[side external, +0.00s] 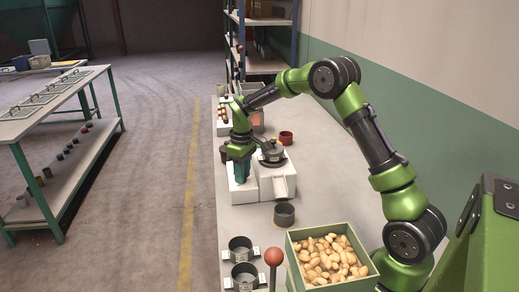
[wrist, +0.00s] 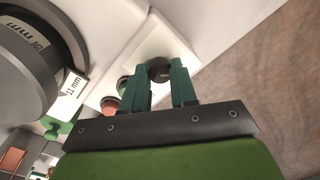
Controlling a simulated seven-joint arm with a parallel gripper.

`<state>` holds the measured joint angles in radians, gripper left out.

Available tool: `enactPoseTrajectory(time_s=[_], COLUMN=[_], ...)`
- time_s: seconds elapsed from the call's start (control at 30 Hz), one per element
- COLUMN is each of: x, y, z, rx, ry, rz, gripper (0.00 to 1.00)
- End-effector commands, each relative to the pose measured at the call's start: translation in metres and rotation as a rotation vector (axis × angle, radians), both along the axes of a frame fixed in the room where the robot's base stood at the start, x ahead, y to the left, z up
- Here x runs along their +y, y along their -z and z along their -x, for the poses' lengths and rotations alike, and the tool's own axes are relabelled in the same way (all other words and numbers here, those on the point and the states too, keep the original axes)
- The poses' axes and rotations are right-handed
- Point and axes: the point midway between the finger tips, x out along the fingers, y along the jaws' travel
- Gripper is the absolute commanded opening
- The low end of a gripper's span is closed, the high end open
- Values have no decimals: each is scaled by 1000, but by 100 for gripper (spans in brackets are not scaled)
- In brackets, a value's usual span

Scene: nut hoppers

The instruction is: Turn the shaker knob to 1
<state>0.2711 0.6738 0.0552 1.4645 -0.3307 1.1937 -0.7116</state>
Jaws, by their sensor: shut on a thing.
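The shaker is a white unit (side external: 270,180) with a dark round sieve (side external: 271,153) on top and a chute in front. Its smaller white control box (side external: 242,194) stands at its left, under my gripper (side external: 241,172). In the wrist view, my gripper (wrist: 165,78) has its two green fingers closed on the dark round shaker knob (wrist: 159,70) on the white face. The fingers hide the knob's sides, and I cannot read its pointer or any scale numbers. The sieve (wrist: 25,75) at upper left carries mm labels.
A green box of nuts (side external: 333,262), a dark cup (side external: 284,214), labelled sieve rings (side external: 241,249) and a red-ball lever (side external: 274,257) stand at the bench's near end. A red cup (side external: 286,138) is behind the shaker. The bench edge runs close at left.

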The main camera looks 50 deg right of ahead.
Motion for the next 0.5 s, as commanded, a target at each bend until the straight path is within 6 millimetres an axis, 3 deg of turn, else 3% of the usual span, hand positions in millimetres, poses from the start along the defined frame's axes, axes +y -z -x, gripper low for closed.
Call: enactPoseTrajectory(time_s=[0.27, 0.5], x=[0, 0], y=[-1, -1], z=[0, 0], rx=[0, 0], ry=[26, 147], rz=[0, 0], gripper=[0, 0])
